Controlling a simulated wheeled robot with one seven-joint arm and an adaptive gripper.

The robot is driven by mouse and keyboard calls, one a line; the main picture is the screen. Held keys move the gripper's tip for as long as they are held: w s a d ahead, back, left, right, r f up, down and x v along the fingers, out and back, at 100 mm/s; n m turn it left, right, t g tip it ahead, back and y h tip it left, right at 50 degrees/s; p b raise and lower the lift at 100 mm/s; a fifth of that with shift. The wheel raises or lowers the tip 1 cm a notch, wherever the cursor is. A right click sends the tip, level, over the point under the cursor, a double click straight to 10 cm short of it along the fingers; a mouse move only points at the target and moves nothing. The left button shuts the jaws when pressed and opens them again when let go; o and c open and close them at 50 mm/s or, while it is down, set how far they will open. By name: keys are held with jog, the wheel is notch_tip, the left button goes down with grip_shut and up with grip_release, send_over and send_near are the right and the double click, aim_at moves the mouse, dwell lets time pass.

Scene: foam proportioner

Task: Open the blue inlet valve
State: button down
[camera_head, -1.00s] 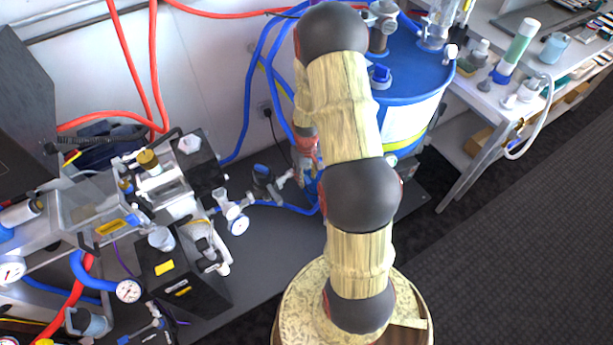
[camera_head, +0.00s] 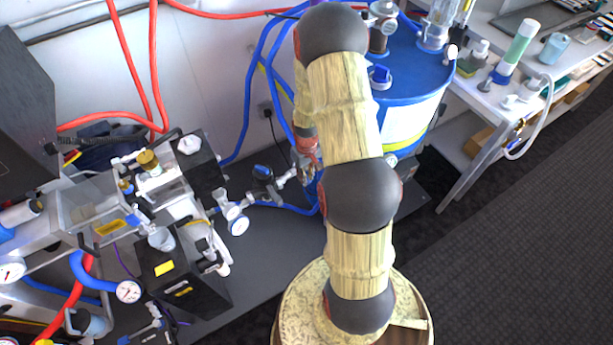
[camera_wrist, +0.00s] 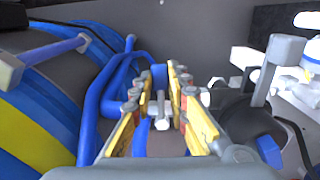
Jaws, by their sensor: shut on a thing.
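My gripper (camera_wrist: 163,82) shows in the wrist view with its two yellow fingers on either side of a small blue part (camera_wrist: 159,74), which looks like the handle of the blue inlet valve. A pale metal fitting (camera_wrist: 159,110) lies between the fingers, nearer the camera. In the head view my gripper (camera_head: 304,168) is beside the blue drum, low down, and mostly hidden by my arm. The valve at the gripper is not clear there. Another blue-topped valve (camera_head: 262,171) sits to the left on the same metal pipe line.
The blue drum (camera_head: 410,80) stands right behind my arm. Blue hoses (camera_head: 250,90) run down the wall to the left of my gripper. The pump unit (camera_head: 150,185) with gauges fills the left. A white bench (camera_head: 470,90) stands at the right, beside open dark floor.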

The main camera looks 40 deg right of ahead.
jog(key=shift+d, duration=0.1)
dwell(0.3)
jog(key=w+d+n+p, duration=0.3)
jog(key=d+n, duration=0.5)
jog(key=n, duration=0.6)
jog(key=shift+w+d+n+p, duration=0.25)
jog(key=shift+w+n+p, duration=0.15)
jog(key=shift+p, duration=0.35)
jog(key=shift+w, duration=0.1)
jog(key=c, duration=1.7)
grip_release()
notch_tip(320, 180, up, 12)
